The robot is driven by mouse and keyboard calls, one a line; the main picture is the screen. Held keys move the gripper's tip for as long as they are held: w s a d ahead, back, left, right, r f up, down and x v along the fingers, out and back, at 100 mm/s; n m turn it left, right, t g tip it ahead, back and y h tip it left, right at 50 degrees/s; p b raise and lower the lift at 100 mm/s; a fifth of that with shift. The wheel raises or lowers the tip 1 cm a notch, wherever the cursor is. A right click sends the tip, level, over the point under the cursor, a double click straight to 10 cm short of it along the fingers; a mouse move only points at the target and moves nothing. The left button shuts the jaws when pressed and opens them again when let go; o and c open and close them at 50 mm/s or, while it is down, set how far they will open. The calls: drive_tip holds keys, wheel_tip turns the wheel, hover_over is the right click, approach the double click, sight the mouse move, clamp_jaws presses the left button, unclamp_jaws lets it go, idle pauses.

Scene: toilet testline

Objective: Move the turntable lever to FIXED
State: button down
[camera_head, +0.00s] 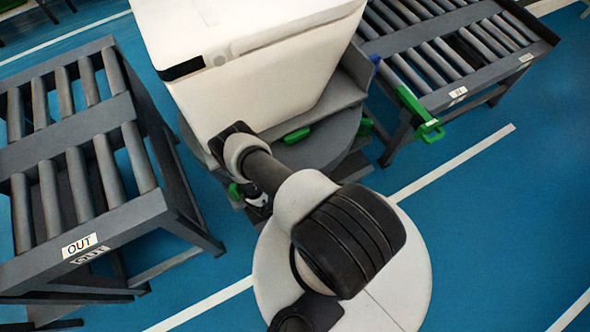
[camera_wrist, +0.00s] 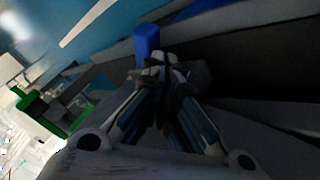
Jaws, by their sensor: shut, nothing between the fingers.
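The turntable (camera_head: 318,150) is a round grey platform under a large white unit (camera_head: 270,70) in the head view. In the wrist view, my gripper (camera_wrist: 166,62) is shut and empty, its fingertips together. A short upright blue piece (camera_wrist: 147,40), possibly the lever's handle, stands just beyond and slightly left of the fingertips. I cannot tell whether they touch it. No FIXED marking is readable in either view.
A roller conveyor labelled OUT (camera_head: 150,212) stands at the left, another (camera_head: 460,92) at the upper right with a green handle (camera_head: 420,115). Green blocks (camera_head: 297,135) sit on the turntable's edge. The blue floor (camera_head: 500,220) at lower right is clear.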

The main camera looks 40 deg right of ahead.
drive_tip(key=b+x, duration=0.1)
drive_tip(key=x, duration=0.4)
drive_tip(key=shift+d+f, duration=0.15)
